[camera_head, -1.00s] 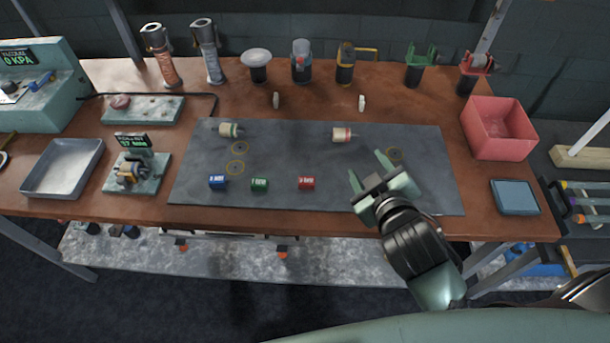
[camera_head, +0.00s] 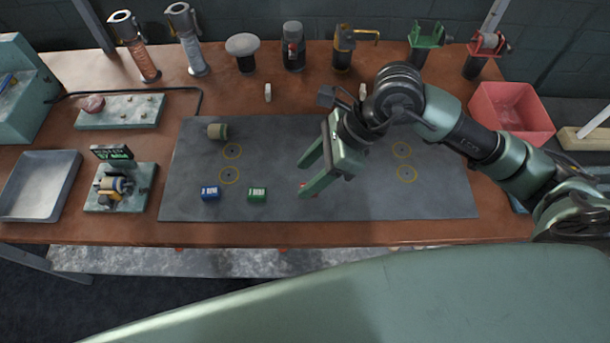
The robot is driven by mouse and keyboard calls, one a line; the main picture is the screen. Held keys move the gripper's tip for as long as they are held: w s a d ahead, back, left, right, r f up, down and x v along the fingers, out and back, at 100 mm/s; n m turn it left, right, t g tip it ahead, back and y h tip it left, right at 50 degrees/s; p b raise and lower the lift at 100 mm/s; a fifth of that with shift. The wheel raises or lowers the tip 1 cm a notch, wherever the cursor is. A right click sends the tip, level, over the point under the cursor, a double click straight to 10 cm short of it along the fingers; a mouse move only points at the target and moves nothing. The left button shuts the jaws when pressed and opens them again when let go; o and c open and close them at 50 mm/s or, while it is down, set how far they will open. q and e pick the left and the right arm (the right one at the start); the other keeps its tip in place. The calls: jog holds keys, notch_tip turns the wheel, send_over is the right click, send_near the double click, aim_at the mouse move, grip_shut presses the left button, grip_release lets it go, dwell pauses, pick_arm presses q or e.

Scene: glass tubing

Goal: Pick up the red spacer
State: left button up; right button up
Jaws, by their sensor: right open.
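The red spacer is almost wholly hidden by my right gripper; only a small bit of red (camera_head: 301,185) shows by the fingertips. My right gripper (camera_head: 302,180) is open, with its fingers pointing left and down over the dark mat (camera_head: 270,145). I cannot tell whether the spacer lies between the fingers or under them. The blue block (camera_head: 210,193) and the green block (camera_head: 257,194) lie on the mat to the left, apart from the gripper. My left gripper is not in view.
A cream cylinder (camera_head: 217,131) lies at the mat's back left. Several holders stand along the back of the table. A grey tray (camera_head: 40,185) and a small gauge stand (camera_head: 122,187) are on the left, a pink bin (camera_head: 512,112) at the right. The mat's front right is clear.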

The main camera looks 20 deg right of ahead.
jog(key=f+p, duration=0.1)
jog(key=f, duration=0.1)
jog(key=w+d+f+h+p, duration=0.1)
jog(key=f, duration=0.2)
jog(key=f+h+p, duration=0.1)
jog(key=f, duration=0.2)
jog(key=shift+w+d, duration=0.15)
jog(key=shift+w, duration=0.25)
jog(key=shift+f, duration=0.15)
grip_shut()
